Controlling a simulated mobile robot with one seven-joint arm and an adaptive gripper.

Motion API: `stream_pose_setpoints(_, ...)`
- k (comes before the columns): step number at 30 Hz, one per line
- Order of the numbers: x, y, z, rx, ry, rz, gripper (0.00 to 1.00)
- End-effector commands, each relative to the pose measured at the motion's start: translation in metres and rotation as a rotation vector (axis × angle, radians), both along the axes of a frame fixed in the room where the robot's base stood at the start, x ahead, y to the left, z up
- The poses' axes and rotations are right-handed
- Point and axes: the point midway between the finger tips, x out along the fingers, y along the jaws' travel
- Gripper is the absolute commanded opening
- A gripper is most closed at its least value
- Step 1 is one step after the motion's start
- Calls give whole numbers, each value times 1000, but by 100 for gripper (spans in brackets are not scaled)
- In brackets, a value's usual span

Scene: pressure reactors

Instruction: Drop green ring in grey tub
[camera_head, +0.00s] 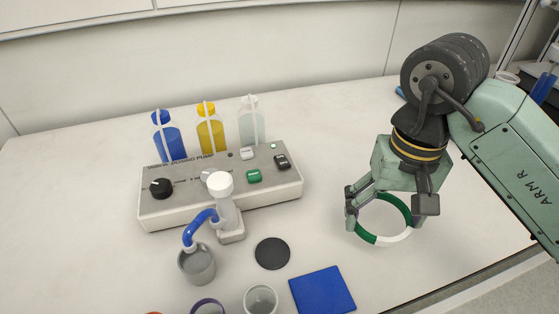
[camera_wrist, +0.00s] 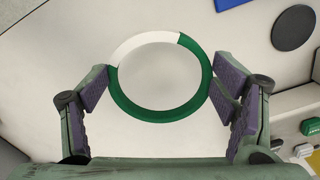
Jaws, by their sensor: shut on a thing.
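The green ring (camera_head: 367,237) has a white section and is held at the right of the table. My gripper (camera_head: 388,214) is shut on it, with a finger pad at each side of the ring. In the wrist view the ring (camera_wrist: 160,113) sits between the pads of my gripper (camera_wrist: 155,88), its white section at the upper left. A grey tub (camera_head: 197,265) stands at the lower left in the head view, under a blue spout. The ring is well to the right of this tub. The tub is not seen in the wrist view.
A pump unit (camera_head: 163,209) with coloured bottles behind it stands at the left. A dark disc (camera_head: 272,253), a blue square (camera_head: 322,291), a pale cup (camera_head: 261,300) and a purple-rimmed one (camera_head: 208,306) lie nearer the front. The table between pump and gripper is clear.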

Motion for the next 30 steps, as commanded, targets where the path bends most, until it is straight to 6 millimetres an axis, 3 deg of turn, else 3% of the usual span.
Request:
stream_pose_setpoints(5, 19, 6, 1, 2, 1, 4, 58)
stream_pose_setpoints(15, 104, 33, -6, 0, 3, 4, 58)
stream_pose_setpoints(21, 143, 45, -11, 1, 3, 0, 58)
stream_pose_setpoints(26, 153, 47, -16, 1, 1, 0, 58)
stream_pose_setpoints(30, 152, 48, -32, 2, 3, 1, 58)
